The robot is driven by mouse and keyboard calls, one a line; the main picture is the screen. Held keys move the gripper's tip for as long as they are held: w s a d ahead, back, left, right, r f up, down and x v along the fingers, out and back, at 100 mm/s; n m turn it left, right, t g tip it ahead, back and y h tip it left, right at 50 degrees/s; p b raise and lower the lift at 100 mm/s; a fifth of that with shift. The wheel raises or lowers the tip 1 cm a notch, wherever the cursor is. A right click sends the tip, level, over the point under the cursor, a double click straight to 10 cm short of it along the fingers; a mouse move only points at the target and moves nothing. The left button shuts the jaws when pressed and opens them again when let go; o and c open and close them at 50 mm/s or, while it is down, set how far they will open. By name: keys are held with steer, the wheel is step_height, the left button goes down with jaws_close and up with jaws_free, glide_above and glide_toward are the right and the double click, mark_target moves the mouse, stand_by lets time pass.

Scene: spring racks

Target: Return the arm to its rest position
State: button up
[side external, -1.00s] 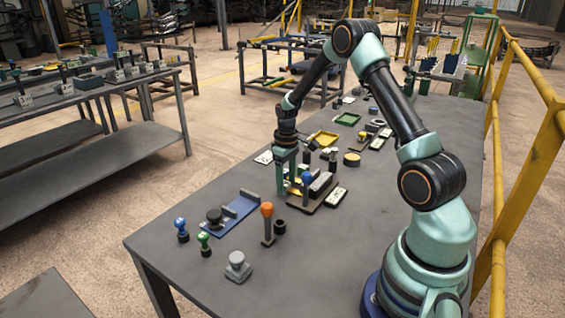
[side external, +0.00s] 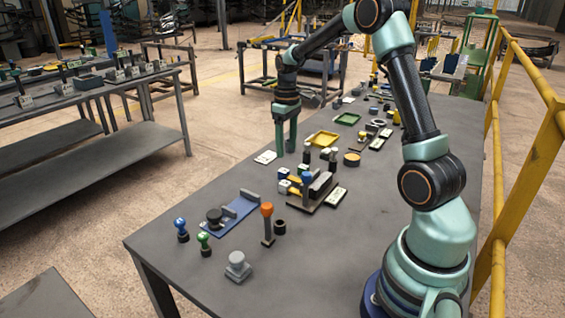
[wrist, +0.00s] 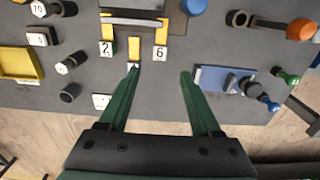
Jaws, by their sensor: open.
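My gripper (side external: 286,148) hangs fingers down above the table (side external: 165,238), over its left long edge. Its two green fingers are apart with nothing between them. In the wrist view my gripper (wrist: 158,76) is open and the grey tabletop shows between the fingertips. A brown fixture (side external: 326,194) with a blue knob (side external: 307,177) and white number blocks stands below and to the right of the gripper. In the wrist view the number blocks 2 (wrist: 106,48) and 6 (wrist: 160,53) sit at the fixture, beyond the fingertips.
A blue plate (side external: 240,208), an orange-topped post (side external: 267,212), blue (side external: 181,226) and green (side external: 204,241) knobs and a grey knob (side external: 237,262) stand at the near end. Yellow (side external: 323,138) and green (side external: 347,119) trays lie farther back. A yellow railing (side external: 545,140) runs along the right.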

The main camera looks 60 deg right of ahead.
steer(key=s+a+r+t, duration=0.2)
steer(key=s+a+r, duration=0.1)
steer(key=a+r, duration=0.6)
steer(key=s+a+r+t, duration=0.2)
steer(key=s+a+t, duration=0.1)
steer(key=s+a, duration=0.6)
steer(key=shift+s+a+r+t, duration=0.15)
steer(key=shift+s+a+t, duration=0.15)
steer(key=shift+a, duration=0.95)
